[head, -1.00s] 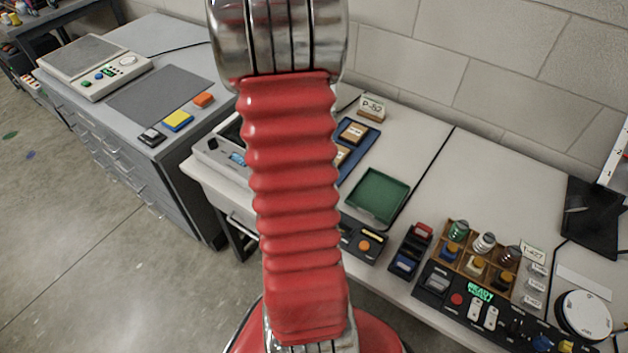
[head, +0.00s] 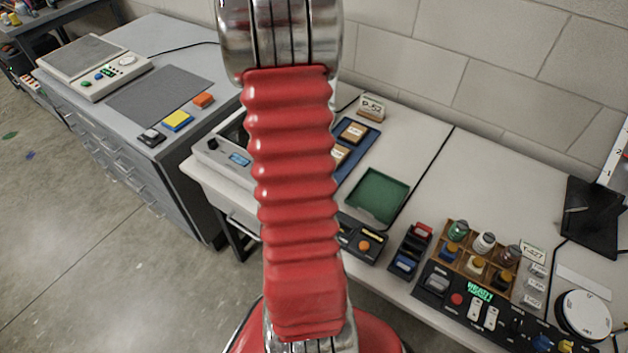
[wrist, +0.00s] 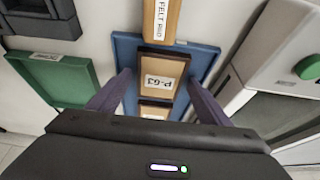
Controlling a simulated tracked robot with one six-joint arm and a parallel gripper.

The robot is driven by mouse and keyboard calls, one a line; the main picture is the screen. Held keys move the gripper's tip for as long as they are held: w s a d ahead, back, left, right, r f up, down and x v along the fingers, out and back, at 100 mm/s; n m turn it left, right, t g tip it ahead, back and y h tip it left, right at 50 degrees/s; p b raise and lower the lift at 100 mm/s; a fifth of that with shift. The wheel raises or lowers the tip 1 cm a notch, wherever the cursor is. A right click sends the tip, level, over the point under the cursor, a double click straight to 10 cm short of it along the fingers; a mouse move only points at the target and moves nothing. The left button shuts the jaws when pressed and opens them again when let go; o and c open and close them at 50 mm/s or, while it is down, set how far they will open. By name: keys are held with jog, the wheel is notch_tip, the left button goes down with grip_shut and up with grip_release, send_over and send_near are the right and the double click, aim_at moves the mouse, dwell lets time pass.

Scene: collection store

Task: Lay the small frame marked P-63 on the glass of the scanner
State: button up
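The small frame marked P-63 (wrist: 165,70) lies in a blue tray (wrist: 207,62), seen in the wrist view with its label upside down. My gripper (wrist: 159,78) is open, with one dark finger on each side of this frame and a gap to it on both sides. A second small frame (wrist: 155,110) lies beside it, its label partly cut off by my gripper body. The scanner (wrist: 275,50), a pale casing with a green button, is at the right, with a dark panel I take for its glass (wrist: 275,118). In the head view my arm hides much of the scanner (head: 213,160).
A wooden block labelled FELT PAD (wrist: 160,20) stands close by the tray's edge. A green tray (head: 377,195) lies to the right, and a P-52 card (head: 372,107) stands behind the blue tray (head: 366,146). Control boxes (head: 361,241) line the table's front.

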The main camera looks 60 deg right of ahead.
jog(key=c, duration=1)
jog(key=shift+r, duration=0.1)
notch_tip(320, 180, up, 10)
dwell(0.4)
dwell(0.5)
